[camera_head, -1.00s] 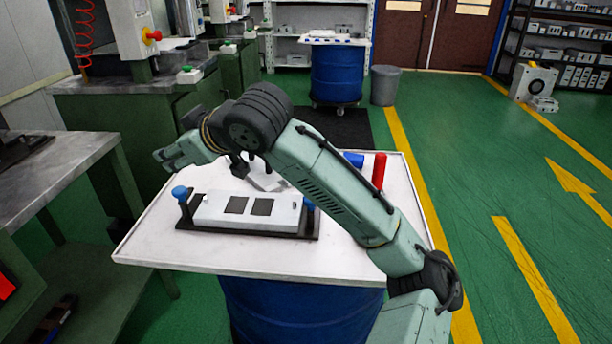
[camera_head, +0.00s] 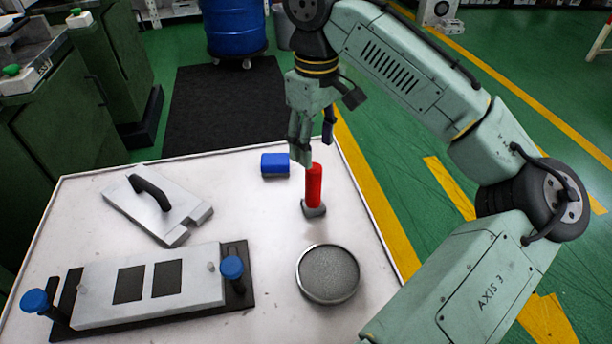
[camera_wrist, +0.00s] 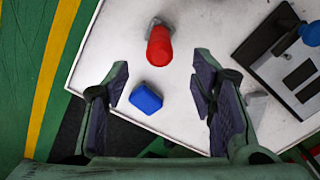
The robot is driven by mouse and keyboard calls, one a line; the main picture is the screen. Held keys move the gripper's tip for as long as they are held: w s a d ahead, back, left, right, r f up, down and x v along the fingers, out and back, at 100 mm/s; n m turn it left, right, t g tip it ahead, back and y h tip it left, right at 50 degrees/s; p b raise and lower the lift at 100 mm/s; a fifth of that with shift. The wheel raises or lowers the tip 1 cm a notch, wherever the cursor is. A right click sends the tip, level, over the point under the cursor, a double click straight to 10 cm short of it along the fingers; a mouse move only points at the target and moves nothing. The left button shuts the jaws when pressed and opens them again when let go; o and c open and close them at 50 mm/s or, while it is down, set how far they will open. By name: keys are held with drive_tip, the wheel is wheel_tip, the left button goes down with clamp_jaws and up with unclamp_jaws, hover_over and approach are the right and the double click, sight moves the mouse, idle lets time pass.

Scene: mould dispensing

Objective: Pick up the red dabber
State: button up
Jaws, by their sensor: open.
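The red dabber (camera_head: 314,185) stands upright on the white table, its grey foot at the bottom. My gripper (camera_head: 311,150) is above the table, close to the dabber's top in the head view; the exact gap is hard to judge there. In the wrist view the fingers of my gripper (camera_wrist: 160,90) are spread wide and hold nothing. The red dabber (camera_wrist: 159,46) lies beyond the fingertips, roughly midway between them. A blue block (camera_wrist: 146,98) shows between the fingers, lower in the picture.
On the white table (camera_head: 240,215) the blue block (camera_head: 275,164) is left of the dabber. A round grey dish (camera_head: 328,274) is in front of it. A plate with a black handle (camera_head: 158,208) and a mould with blue knobs (camera_head: 150,285) are at left.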

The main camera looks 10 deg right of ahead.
sight(313, 182)
drive_tip(key=shift+d+f, duration=0.1)
drive_tip(key=shift+f, duration=0.25)
wheel_tip(313, 182, down, 4)
drive_tip(key=shift+s+r, duration=0.1)
drive_tip(key=shift+r, duration=0.05)
drive_tip(key=shift+f+p, duration=0.7)
drive_tip(key=shift+f, duration=2.45)
clamp_jaws()
